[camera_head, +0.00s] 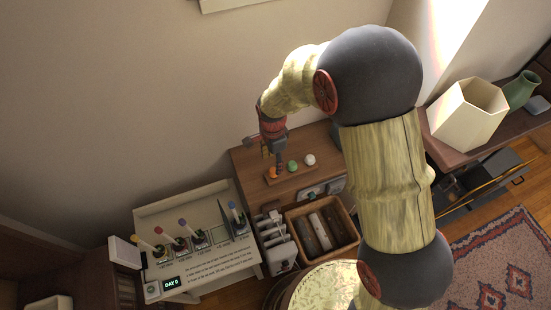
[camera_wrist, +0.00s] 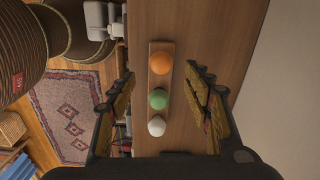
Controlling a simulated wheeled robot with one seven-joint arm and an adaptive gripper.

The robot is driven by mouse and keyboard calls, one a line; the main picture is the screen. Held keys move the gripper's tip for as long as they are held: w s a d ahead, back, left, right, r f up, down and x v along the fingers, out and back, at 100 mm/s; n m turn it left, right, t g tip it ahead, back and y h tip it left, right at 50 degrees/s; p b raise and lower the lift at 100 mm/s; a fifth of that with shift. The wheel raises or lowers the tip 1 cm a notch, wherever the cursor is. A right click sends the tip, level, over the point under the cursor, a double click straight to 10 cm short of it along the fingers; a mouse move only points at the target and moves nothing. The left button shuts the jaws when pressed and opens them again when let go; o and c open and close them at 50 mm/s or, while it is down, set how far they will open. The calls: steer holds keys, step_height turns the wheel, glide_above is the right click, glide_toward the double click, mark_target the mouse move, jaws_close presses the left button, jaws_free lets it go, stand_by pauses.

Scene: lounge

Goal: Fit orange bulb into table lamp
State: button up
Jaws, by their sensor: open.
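The orange bulb (camera_wrist: 160,63) stands at one end of a narrow wooden strip (camera_wrist: 160,45) with a green and a white ball-shaped bulb. In the head view the orange bulb (camera_head: 272,173) is at the left end, on a wooden cabinet top. My gripper (camera_head: 278,160) points down at that end. In the wrist view my gripper (camera_wrist: 158,76) is open, its fingers on both sides of the row, and the orange bulb shows between the tips. I cannot tell the remaining height. A pale hexagonal open-topped form (camera_head: 468,112) at the right may be the lamp's shade; no socket shows.
The green bulb (camera_head: 293,166) and white bulb (camera_head: 310,160) stand beside the orange one. A wooden box (camera_head: 347,214) is in front of the cabinet. A stand with colored-topped items (camera_head: 205,262) is at left. A green vase (camera_head: 522,90) stands at right. A wall backs the cabinet.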

mark_target(273, 170)
steer(key=shift+w+f+m, duration=0.1)
steer(key=shift+m, duration=0.5)
steer(key=shift+f+b, duration=2.75)
steer(key=shift+f, duration=1.65)
steer(key=shift+c, duration=0.5)
steer(key=c, duration=1.1)
steer(key=shift+r, duration=0.15)
steer(key=shift+r+p, duration=1.8)
steer(key=shift+r, duration=0.7)
